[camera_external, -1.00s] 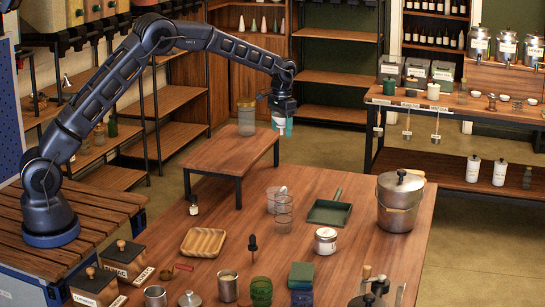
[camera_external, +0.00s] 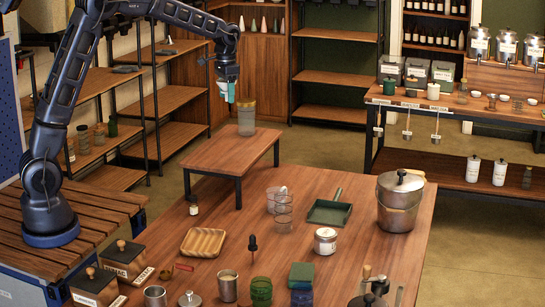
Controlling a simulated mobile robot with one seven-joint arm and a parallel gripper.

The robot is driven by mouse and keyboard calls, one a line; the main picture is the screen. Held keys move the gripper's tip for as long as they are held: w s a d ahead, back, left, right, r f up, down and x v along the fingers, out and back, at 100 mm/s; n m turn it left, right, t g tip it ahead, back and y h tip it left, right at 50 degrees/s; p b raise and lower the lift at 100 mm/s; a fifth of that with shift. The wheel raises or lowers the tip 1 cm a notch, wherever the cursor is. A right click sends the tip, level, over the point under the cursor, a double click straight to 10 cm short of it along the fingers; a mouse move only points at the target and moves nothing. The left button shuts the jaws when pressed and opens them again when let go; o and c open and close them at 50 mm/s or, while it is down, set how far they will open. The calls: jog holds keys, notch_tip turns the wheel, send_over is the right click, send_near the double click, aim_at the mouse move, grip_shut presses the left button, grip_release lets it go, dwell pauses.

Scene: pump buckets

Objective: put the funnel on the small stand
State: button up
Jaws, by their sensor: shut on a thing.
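My gripper (camera_external: 226,94) points down in the air, above and left of a clear jar with a yellowish lid (camera_external: 246,119). It is shut on a small pale teal thing (camera_external: 226,90), which is too small and too covered to identify surely as the funnel. The low wooden table (camera_external: 222,155) with dark legs carries the jar at its far end. I cannot tell whether this table is the small stand. A small pale cone (camera_external: 169,41) shows on the left shelf.
The low table's top is clear apart from the jar. Shelving stands behind and to the left.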

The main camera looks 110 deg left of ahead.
aim_at(228, 155)
notch_tip(228, 155, down, 20)
jog(key=shift+r, duration=0.1)
dwell(0.5)
jog(key=o, duration=1)
jog(key=shift+c, duration=0.2)
notch_tip(228, 155, up, 12)
jog(key=shift+d, duration=0.1)
